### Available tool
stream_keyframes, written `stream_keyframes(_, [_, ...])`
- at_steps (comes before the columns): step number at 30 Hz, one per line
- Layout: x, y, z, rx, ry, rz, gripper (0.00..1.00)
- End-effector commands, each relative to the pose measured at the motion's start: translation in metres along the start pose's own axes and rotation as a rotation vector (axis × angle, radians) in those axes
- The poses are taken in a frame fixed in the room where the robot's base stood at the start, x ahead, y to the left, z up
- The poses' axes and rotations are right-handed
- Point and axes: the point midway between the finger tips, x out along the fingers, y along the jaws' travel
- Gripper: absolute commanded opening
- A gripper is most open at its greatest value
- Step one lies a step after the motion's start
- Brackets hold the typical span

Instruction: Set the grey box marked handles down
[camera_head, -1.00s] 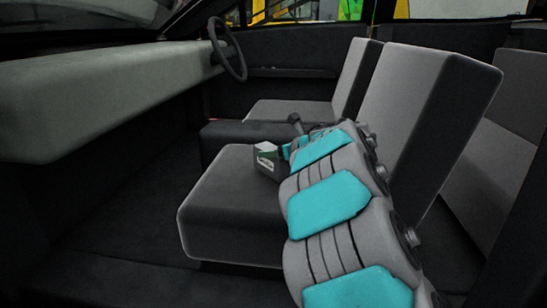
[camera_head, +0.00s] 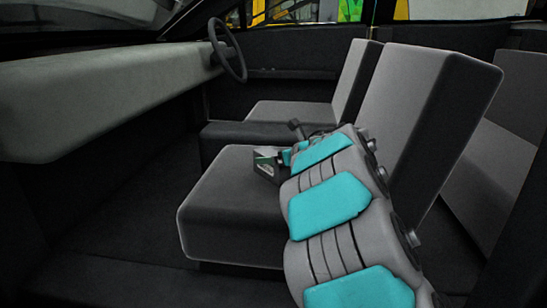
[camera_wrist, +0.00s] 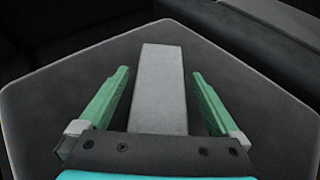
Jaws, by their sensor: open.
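A plain light grey box (camera_wrist: 160,90) lies lengthwise between the green fingers of my gripper (camera_wrist: 160,73) in the wrist view. The fingers are apart, with a gap on each side of the box, so it is not clamped. The box appears to rest on the seat cushion (camera_wrist: 60,100); its near end is hidden by my gripper body. No marking is legible on it. In the head view my gripper (camera_head: 265,163) is low over the front seat cushion (camera_head: 225,205), and the box cannot be clearly told apart there.
The seat backrest (camera_head: 415,110) rises to the right of my arm. A dark console (camera_head: 245,132) and another seat (camera_head: 290,110) lie beyond. A steering wheel (camera_head: 228,50) and a long dashboard (camera_head: 100,95) are at the left. The cushion's near left part is clear.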

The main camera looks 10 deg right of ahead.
Motion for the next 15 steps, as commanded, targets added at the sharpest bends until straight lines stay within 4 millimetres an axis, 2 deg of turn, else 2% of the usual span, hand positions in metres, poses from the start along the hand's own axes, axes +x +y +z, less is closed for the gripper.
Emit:
stream_keyframes(4, [-0.002, 0.000, 0.004, 0.000, 0.000, 0.000, 0.98])
stream_keyframes(7, [-0.011, 0.000, 0.003, -0.002, -0.001, -0.001, 0.98])
stream_keyframes(15, [-0.056, -0.001, 0.003, 0.000, -0.001, -0.005, 0.98])
